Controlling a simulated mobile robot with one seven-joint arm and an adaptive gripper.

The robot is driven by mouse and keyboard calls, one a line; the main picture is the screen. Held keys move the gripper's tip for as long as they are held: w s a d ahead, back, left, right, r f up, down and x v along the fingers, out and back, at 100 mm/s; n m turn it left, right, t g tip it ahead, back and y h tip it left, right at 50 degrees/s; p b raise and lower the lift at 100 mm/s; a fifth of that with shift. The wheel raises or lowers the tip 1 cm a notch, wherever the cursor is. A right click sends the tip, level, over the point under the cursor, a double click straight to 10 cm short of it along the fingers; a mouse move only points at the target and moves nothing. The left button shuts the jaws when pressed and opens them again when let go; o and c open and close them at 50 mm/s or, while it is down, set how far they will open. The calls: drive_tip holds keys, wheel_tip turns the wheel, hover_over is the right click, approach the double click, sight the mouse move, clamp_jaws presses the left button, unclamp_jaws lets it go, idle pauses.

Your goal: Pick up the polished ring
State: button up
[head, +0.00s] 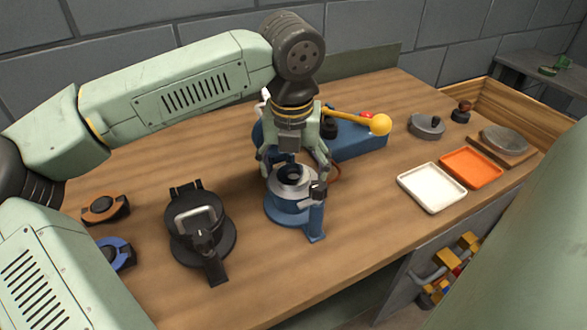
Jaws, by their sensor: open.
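A blue fixture (287,214) stands near the middle of the bench, with a post at its right front. A shiny pale metal ring (291,187), which looks like the polished ring, sits at its top around a dark round opening. My gripper (296,172) points down over this fixture, its fingers open and spread to the left and right of the ring. I cannot tell whether the fingers touch it. The gripper body partly hides the back of the fixture.
A black clamp fixture (203,240) stands left, near an orange-brown ring (104,207) and a blue ring (120,250). Behind right is a blue box (360,143) with a yellow-knobbed lever (379,124). A white tray (432,187) and orange tray (471,167) lie right. The front middle bench is clear.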

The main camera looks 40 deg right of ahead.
drive_tip(key=shift+c, duration=0.5)
drive_tip(key=c, duration=1.3)
